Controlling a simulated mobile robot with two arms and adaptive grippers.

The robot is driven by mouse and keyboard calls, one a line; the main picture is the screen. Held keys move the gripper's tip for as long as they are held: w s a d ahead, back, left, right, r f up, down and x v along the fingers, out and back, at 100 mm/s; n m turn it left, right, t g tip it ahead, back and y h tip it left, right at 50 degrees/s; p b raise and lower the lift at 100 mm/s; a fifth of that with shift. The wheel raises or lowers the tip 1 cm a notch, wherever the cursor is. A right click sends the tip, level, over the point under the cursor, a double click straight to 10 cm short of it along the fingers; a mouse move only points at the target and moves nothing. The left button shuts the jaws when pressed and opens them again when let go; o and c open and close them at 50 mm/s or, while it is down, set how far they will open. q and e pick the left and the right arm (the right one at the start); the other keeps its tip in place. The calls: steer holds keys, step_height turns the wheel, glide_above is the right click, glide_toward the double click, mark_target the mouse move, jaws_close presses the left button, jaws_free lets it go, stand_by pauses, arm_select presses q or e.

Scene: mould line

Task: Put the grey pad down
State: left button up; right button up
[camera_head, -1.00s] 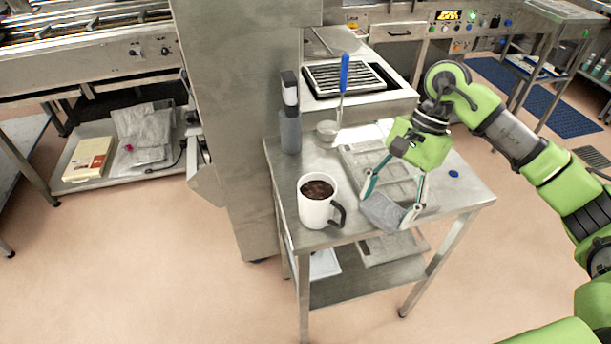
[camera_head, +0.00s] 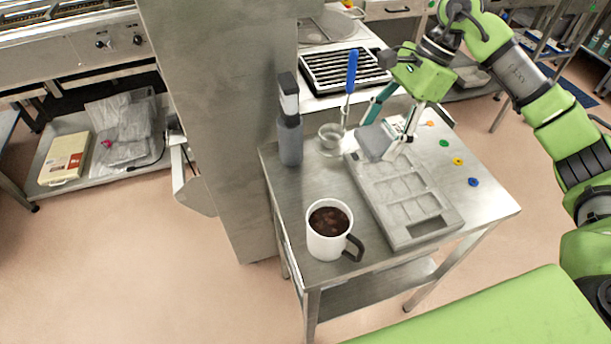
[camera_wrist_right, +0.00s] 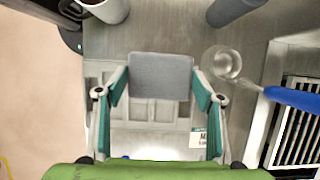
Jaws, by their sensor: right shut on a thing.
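The grey pad (camera_head: 374,142) is held between the fingers of my right gripper (camera_head: 386,131), over the far end of a grey mould tray (camera_head: 424,229) on the steel table. In the right wrist view the pad (camera_wrist_right: 161,76) sits between the two fingertips of the right gripper (camera_wrist_right: 160,84), covering part of the tray. Whether the pad touches the tray cannot be told. My left gripper is not in view.
A white mug (camera_head: 331,246) of dark contents stands at the table's front left. A grey bottle (camera_head: 289,138) and a ladle with a blue handle (camera_head: 351,72) are at the back left. Several coloured discs (camera_head: 458,161) lie along the right. A slatted tray (camera_head: 343,71) is behind.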

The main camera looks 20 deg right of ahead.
steer(key=a+f+p, duration=0.2)
steer(key=a, duration=0.2)
steer(key=a+f+p, duration=0.1)
steer(key=a+f, duration=0.2)
steer(key=a, duration=0.1)
steer(key=a+f+p, duration=0.2)
steer(key=a+f, duration=0.1)
steer(key=a, duration=0.1)
steer(key=shift+w+a+f+p, duration=0.2)
steer(key=shift+w+a+p, duration=0.1)
steer(key=shift+w+p, duration=0.1)
steer(key=shift+a+f, duration=0.25)
steer(key=f+p, duration=0.2)
steer(key=f, duration=0.1)
steer(key=shift+a, duration=0.2)
steer(key=shift+f, duration=0.5)
steer(key=o, duration=1)
steer(key=shift+w+r, duration=0.1)
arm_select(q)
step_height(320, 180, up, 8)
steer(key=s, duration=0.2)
arm_select(e)
steer(key=shift+o, duration=0.2)
